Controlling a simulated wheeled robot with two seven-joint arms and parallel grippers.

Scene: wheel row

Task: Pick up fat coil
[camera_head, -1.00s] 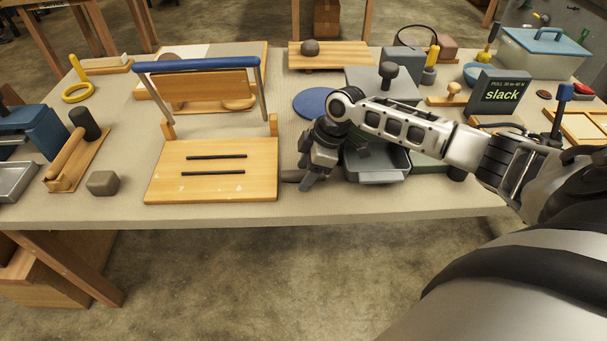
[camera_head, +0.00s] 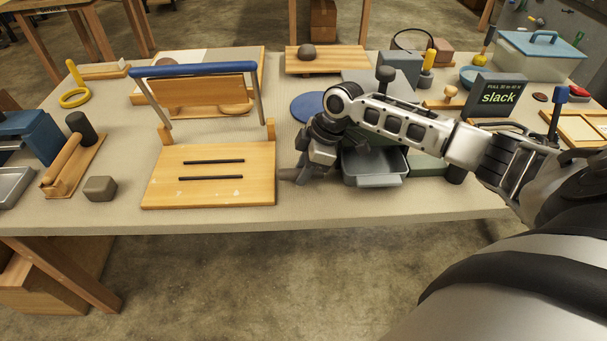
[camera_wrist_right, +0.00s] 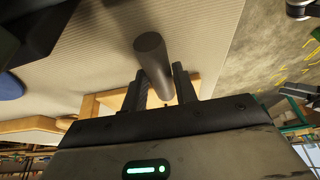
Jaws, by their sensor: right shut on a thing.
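The fat coil appears to be the thick grey-brown cylinder (camera_head: 287,174) at the right edge of the wooden board, near the table's front. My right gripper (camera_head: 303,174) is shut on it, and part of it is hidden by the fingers. In the right wrist view the cylinder (camera_wrist_right: 151,60) lies between the two fingers (camera_wrist_right: 163,85), its round end pointing away from the palm. I cannot tell whether it touches the table. My left gripper is not in view.
The wooden board (camera_head: 210,192) with two dark slots and a blue-barred frame (camera_head: 192,70) stands just left of my right gripper. A grey tray (camera_head: 372,168) is close on its right. A blue disc (camera_head: 308,106) lies behind. The table front (camera_head: 330,208) is clear.

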